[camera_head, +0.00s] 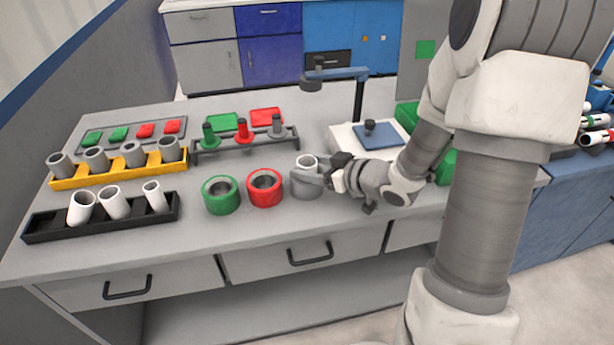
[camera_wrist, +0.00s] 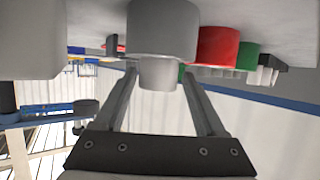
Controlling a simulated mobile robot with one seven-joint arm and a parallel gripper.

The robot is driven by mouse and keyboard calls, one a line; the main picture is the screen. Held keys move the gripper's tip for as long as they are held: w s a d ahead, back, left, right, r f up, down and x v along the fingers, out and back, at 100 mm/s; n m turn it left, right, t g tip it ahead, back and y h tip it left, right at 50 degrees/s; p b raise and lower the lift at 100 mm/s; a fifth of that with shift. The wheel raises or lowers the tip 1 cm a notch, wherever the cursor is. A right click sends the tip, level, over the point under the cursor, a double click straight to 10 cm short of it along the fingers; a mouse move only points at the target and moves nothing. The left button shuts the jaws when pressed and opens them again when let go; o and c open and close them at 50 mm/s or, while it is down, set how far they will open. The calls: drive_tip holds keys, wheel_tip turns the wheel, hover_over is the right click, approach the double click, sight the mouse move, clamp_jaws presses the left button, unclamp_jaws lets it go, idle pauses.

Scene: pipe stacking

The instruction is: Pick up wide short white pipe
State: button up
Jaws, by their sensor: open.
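A white pipe (camera_head: 307,161) stands in a grey round holder (camera_head: 304,188), with only its upper end showing. The wrist view is upside down and shows this pipe (camera_wrist: 159,75) sticking out of the grey holder (camera_wrist: 163,27). My gripper (camera_head: 319,175) is at that pipe from the right, open, with one finger on each side of it (camera_wrist: 159,82); I cannot tell whether they touch it. Several white pipes stand tilted in the black rack at the left: a wide one (camera_head: 81,208), another wide one (camera_head: 115,203) and a narrower one (camera_head: 155,196).
A red holder (camera_head: 264,188) and a green holder (camera_head: 221,195) stand left of the grey one. The black rack (camera_head: 45,229) and a yellow rack of grey pipes (camera_head: 72,182) are at the left. A grey stand with coloured pegs (camera_head: 245,142) is behind. The front bench strip is clear.

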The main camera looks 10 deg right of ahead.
sight(298, 162)
drive_tip(key=b+x, duration=0.1)
drive_tip(key=x, duration=0.3)
drive_tip(key=shift+w+a+r, duration=0.1)
drive_tip(key=shift+w, duration=0.2)
clamp_jaws()
drive_tip(key=shift+r, duration=0.15)
